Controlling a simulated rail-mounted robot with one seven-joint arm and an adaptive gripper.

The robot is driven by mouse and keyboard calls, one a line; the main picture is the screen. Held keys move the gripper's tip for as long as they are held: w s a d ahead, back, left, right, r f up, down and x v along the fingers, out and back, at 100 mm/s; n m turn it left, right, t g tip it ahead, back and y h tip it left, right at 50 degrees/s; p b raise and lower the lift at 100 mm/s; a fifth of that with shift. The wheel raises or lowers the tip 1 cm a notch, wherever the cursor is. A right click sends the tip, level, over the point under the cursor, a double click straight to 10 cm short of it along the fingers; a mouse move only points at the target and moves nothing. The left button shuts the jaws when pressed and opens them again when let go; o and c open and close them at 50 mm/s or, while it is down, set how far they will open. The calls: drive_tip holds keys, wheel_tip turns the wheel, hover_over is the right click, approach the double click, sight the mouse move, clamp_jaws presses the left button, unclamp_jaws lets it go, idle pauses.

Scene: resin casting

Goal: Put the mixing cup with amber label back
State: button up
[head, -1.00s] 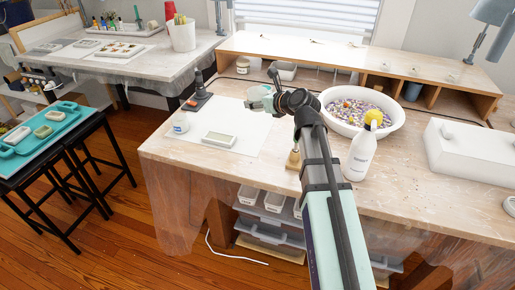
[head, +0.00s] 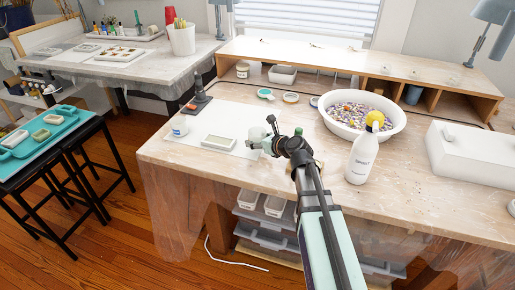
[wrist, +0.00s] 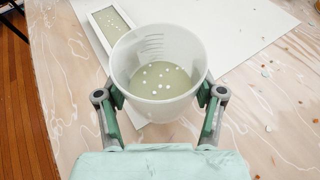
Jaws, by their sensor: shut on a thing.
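A clear mixing cup (wrist: 157,75) with raised measuring marks sits between the fingers of my gripper (wrist: 158,108) in the wrist view. My gripper is shut on it. A pale greenish layer with white dots shows in the cup's bottom. No amber label shows on the side that I see. In the head view my gripper (head: 262,146) is over the front middle of the workbench, just right of the white sheet's moulded tray; the cup is small and hard to make out there. Whether the cup touches the bench I cannot tell.
A white-framed mould (head: 219,143) lies on the white sheet (head: 192,112), with a small labelled cup (head: 180,126) to its left. A white bottle (head: 361,158) and a basin of coloured bits (head: 398,127) stand to the right. Another small jar (head: 243,69) stands by the shelf.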

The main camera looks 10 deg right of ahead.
sight(257, 152)
drive_tip(key=shift+f, duration=1.7)
drive_tip(key=shift+f, duration=0.2)
drive_tip(key=o, duration=1.2)
drive_tip(key=shift+c, duration=0.2)
drive_tip(key=shift+r, duration=0.15)
drive_tip(key=shift+s+d+r, duration=0.1)
drive_tip(key=shift+s+r, duration=0.05)
drive_tip(key=shift+s, duration=0.1)
drive_tip(key=shift+v, duration=3.5)
